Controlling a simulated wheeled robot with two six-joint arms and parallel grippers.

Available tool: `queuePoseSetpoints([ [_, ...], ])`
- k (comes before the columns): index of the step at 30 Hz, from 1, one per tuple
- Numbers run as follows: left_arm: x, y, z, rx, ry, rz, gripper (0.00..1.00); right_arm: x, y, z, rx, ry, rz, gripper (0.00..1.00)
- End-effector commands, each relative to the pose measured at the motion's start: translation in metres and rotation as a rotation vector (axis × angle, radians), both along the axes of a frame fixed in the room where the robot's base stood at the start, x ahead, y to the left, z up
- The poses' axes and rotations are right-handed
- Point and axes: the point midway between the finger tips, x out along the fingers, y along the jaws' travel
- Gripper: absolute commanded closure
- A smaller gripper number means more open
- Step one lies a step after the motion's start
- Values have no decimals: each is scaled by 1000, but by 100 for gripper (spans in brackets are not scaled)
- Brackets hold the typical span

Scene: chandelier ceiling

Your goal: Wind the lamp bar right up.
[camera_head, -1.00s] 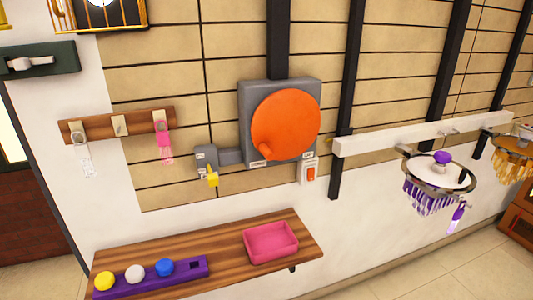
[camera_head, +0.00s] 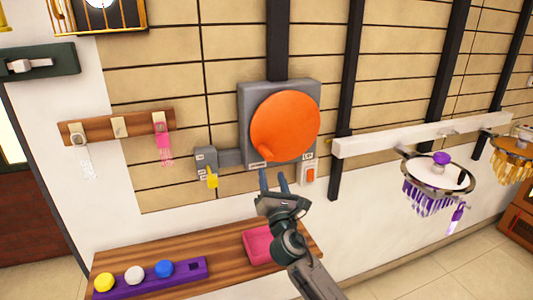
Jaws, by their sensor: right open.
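The lamp bar (camera_head: 425,134) is a long white beam at the right, with ring lamps hanging from it. A purple-fringed lamp (camera_head: 438,172) and an orange-fringed lamp (camera_head: 514,150) show on it. The winder is an orange disc (camera_head: 290,122) on a grey wall box (camera_head: 246,98), with an orange knob (camera_head: 264,151) at its lower left. My right gripper (camera_head: 274,178) is open and empty, just below the disc and knob, fingers pointing up. It looks apart from the knob, though depth is hard to judge. My left gripper is not in view.
Below is a wooden shelf (camera_head: 215,258) with a pink tray (camera_head: 257,246), partly hidden by my arm, and a purple holder (camera_head: 190,270) with coloured balls.

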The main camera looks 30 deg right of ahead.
Motion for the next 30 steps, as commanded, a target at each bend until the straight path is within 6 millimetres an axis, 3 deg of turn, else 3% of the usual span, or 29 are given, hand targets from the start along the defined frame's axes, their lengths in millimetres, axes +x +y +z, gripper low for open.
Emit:
queuePoseSetpoints([
  [9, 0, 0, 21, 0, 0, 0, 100, 51, -22, 25, 5, 0, 0, 55],
  [15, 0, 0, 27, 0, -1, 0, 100, 74, -31, 32, 6, 0, 0, 55],
  [27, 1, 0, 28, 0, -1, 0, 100, 82, -34, 34, 7, 0, 1, 55],
  [28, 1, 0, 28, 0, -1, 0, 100, 82, -35, 34, 7, 0, 1, 57],
  [30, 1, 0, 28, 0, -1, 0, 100, 82, -35, 34, 7, 0, 1, 71],
])
